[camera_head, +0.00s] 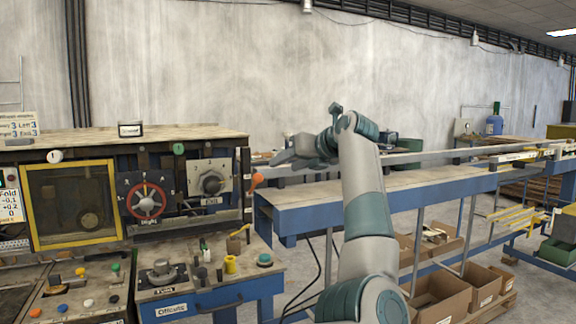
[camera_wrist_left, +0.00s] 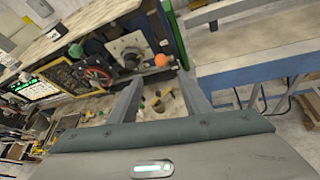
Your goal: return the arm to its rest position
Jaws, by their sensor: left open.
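My left arm rises from the bottom centre of the head view and bends over at the top. Its left gripper (camera_head: 278,158) points left, in the air between the control console (camera_head: 190,133) and the blue-edged conveyor table (camera_head: 330,201). In the left wrist view, the two fingers of the left gripper (camera_wrist_left: 158,82) stand apart with nothing held between them. Part of the console with its orange knob (camera_wrist_left: 162,60) shows beyond the fingers. My right gripper is in neither view.
The console carries a red handwheel (camera_head: 146,201), dials and several small buttons. An orange ball knob (camera_head: 257,179) sticks out at its right side. Open cardboard boxes (camera_head: 440,297) stand under the conveyor at the right.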

